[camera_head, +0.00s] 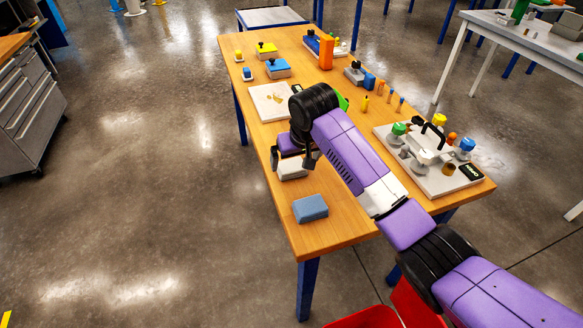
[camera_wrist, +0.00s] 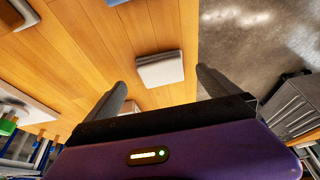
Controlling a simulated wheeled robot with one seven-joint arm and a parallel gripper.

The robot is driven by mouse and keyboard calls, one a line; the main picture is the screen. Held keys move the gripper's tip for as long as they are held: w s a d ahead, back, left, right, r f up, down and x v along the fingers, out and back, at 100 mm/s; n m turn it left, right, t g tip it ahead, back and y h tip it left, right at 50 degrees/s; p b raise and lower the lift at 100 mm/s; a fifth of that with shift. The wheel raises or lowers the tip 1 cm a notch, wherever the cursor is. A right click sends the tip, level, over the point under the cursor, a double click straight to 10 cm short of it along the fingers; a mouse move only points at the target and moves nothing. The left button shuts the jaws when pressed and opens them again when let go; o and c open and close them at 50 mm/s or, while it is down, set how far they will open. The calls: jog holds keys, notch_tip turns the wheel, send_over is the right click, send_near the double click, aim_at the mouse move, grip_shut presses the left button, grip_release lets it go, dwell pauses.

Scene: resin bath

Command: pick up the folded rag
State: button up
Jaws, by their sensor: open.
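A pale, layered pad that looks like the folded rag (camera_head: 292,170) lies flat on the wooden table near its left edge, partly hidden by my gripper in the head view. In the wrist view the rag (camera_wrist: 160,70) shows whole, ahead of the fingers and between their lines, with clear gaps on both sides. My gripper (camera_head: 292,159) is above the rag, open and empty. Its two fingers also show spread apart in the wrist view (camera_wrist: 162,80). How far the fingertips are above the rag is hard to tell.
A blue block (camera_head: 310,208) lies nearer the table's front. A white board (camera_head: 262,98) lies beyond my gripper. A pale tray (camera_head: 436,182) with coloured knobs stands at the right. Bare wooden table (camera_head: 330,232) lies beside the blue block.

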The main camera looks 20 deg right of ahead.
aim_at(292, 165)
jog(key=shift+w+p+x, duration=0.15)
jog(key=shift+w+x, duration=0.05)
jog(key=shift+x, duration=1.05)
jog(key=shift+w+p+x, duration=0.15)
jog(key=shift+w+x, duration=0.05)
jog(key=shift+x, duration=1.1)
jog(key=shift+a+r, duration=0.1)
jog(key=shift+r, duration=0.05)
jog(key=shift+c, duration=0.2)
jog(key=c, duration=1.4)
